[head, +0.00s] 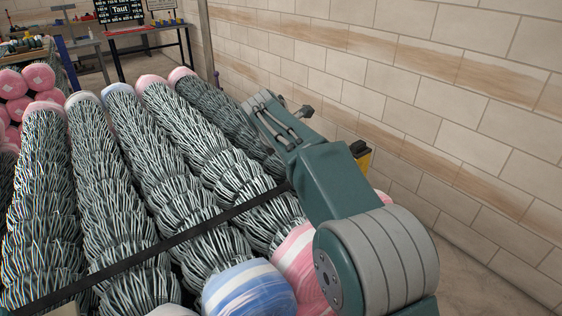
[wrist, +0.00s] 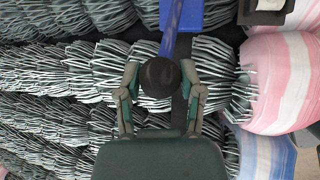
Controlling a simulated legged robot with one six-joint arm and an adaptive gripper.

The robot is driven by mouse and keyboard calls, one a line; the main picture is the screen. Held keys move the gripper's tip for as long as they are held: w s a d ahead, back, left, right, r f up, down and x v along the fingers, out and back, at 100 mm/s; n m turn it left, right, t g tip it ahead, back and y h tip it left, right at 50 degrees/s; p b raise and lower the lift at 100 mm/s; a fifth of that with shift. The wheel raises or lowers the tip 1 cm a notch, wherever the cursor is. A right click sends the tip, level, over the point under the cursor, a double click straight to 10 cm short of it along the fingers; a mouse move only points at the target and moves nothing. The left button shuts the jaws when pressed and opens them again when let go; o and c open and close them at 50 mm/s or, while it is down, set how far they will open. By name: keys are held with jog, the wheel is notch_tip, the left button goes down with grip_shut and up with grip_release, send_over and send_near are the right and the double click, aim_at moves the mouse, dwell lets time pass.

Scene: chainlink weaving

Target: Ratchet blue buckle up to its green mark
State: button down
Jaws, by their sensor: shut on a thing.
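In the wrist view, my gripper (wrist: 160,82) is shut on a dark round knob (wrist: 158,76), one finger on each side of it. A narrow blue bar (wrist: 173,22) runs up from behind the knob towards a blue block (wrist: 208,12) at the top edge. These look like the lever and body of the blue buckle, which is cut off by the frame. A black strap (wrist: 180,106) passes behind the knob. In the head view, my arm reaches over the rolls, and the gripper and buckle are not discernible. I cannot make out a green mark in either view.
Several long rolls of wire mesh (head: 150,165) lie side by side, with a black strap (head: 190,233) across them. Some have pink (head: 297,255) or blue (head: 250,290) wrapped ends. A brick wall (head: 400,80) stands close on the right. A table (head: 150,30) stands behind.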

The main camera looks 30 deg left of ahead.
jog(key=shift+w+d+r+g+y, duration=0.25)
jog(key=shift+w+r+g+y, duration=0.15)
jog(key=shift+w+g, duration=0.2)
jog(key=shift+w+d+r+g+y, duration=0.2)
jog(key=shift+w+r+g+y, duration=0.1)
jog(key=shift+w+r+g, duration=0.3)
jog(key=shift+s+f, duration=0.1)
jog(key=shift+c, duration=1.1)
grip_release()
jog(key=shift+f, duration=0.1)
jog(key=shift+a, duration=0.1)
jog(key=v, duration=1.2)
